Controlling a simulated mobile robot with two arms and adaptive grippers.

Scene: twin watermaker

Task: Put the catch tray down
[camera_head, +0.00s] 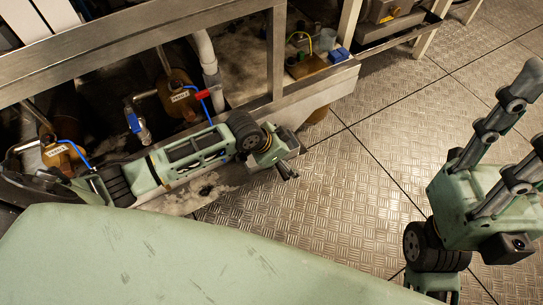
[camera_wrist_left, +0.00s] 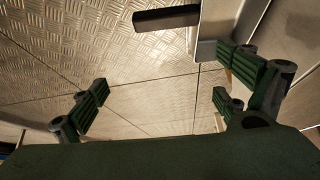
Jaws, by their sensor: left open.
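I cannot make out a catch tray for certain in either view. My left gripper (camera_head: 286,170) is at the end of the green arm, low beside the bench's pale bottom edge. In the left wrist view its fingers (camera_wrist_left: 160,100) are spread wide, with only patterned metal floor showing between them. A dark bar (camera_wrist_left: 167,18) shows beyond the fingers at the top; I cannot tell what it is. My right gripper (camera_head: 512,135) is at the right edge over the floor. Its fingertips are partly cut off, so its opening is unclear.
A metal bench frame (camera_head: 130,42) spans the upper left, with brown tagged vessels (camera_head: 178,95), white pipe (camera_head: 207,65) and a red-handled valve (camera_head: 209,92) behind it. Blue hoses run there. The patterned floor (camera_head: 350,185) between my arms is clear.

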